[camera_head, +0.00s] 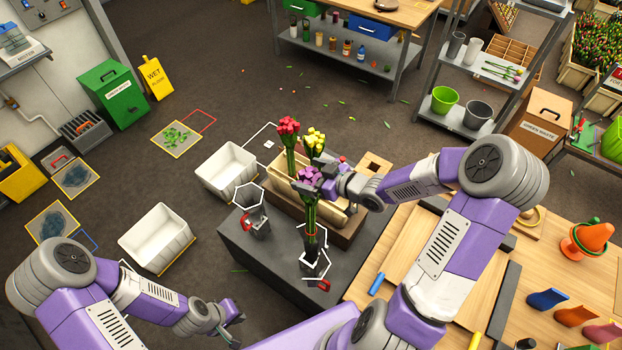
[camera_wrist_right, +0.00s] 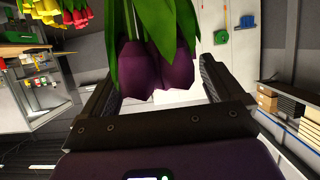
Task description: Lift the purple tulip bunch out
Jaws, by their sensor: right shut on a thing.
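The purple tulip bunch (camera_head: 311,178) stands upright over the front of the dark grey block. Its long green stems run down to a vase-like holder (camera_head: 322,285) with a white-edged rim and a red handle. I cannot tell how deep the stem ends sit. In the right wrist view the dark purple blooms (camera_wrist_right: 140,66) lie between the two fingers of the right gripper (camera_wrist_right: 158,85). My left gripper (camera_head: 230,325) is open and empty at the lower left, away from the bunch.
Red tulips (camera_head: 288,127) and yellow tulips (camera_head: 314,141) stand close behind in a wooden crate (camera_head: 345,230). A second grey holder (camera_head: 251,208) stands to the left. White bins (camera_head: 157,238) are on the floor. A wooden bench (camera_head: 545,290) is at right.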

